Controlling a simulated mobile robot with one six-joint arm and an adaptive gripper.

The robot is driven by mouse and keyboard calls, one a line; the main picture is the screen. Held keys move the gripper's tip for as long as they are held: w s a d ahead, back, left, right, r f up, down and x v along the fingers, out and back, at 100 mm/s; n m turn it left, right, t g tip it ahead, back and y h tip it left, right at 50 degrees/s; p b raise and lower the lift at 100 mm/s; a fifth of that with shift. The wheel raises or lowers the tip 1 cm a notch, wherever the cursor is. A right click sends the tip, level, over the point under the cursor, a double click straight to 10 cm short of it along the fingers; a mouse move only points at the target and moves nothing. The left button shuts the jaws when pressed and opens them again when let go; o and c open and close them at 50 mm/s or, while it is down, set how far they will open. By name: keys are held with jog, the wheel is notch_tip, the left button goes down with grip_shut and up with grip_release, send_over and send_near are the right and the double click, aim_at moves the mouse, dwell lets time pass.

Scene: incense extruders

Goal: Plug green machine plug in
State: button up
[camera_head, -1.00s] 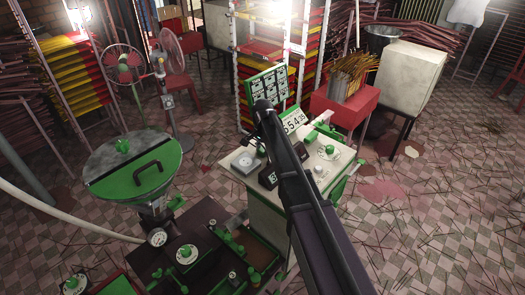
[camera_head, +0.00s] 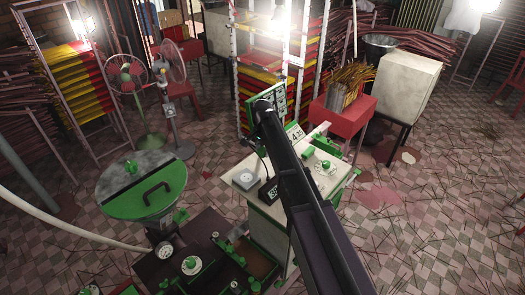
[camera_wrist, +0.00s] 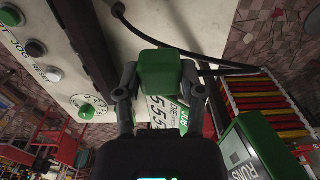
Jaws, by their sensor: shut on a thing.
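In the wrist view, my gripper (camera_wrist: 160,82) is shut on a green block-shaped plug (camera_wrist: 160,70), held between its two fingertips. The plug's far face, and any pins on it, are hidden. A dark cable (camera_wrist: 190,55) runs behind the plug from the upper left to the right; I cannot tell whether it joins the plug. A pale machine panel (camera_wrist: 60,25) with buttons and a dial (camera_wrist: 88,106) lies beyond the fingers. In the head view, the white and green machine cabinet (camera_head: 262,228) stands below my arm, which hides my gripper.
A green hopper machine (camera_head: 145,190) stands left of the cabinet, with a pale hose (camera_head: 60,225) beside it. Racks (camera_head: 262,70), a red table (camera_head: 343,115) and fans (camera_head: 125,75) stand behind. Tiled floor (camera_head: 430,210) strewn with sticks is open at right.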

jog(key=shift+r+p, duration=0.35)
jog(key=shift+r, duration=0.25)
jog(key=shift+s+a, duration=0.1)
dwell(0.4)
send_over(246, 178)
jog(key=shift+f, duration=0.25)
dwell(0.3)
jog(key=shift+f+b, duration=0.1)
jog(key=shift+b, duration=0.25)
jog(key=shift+f+b, duration=2.75)
jog(key=shift+f, duration=0.05)
jog(key=shift+f+b, duration=0.6)
dwell(0.7)
jog(key=o, duration=1.1)
jog(key=shift+o, duration=0.2)
jog(key=shift+r, duration=0.15)
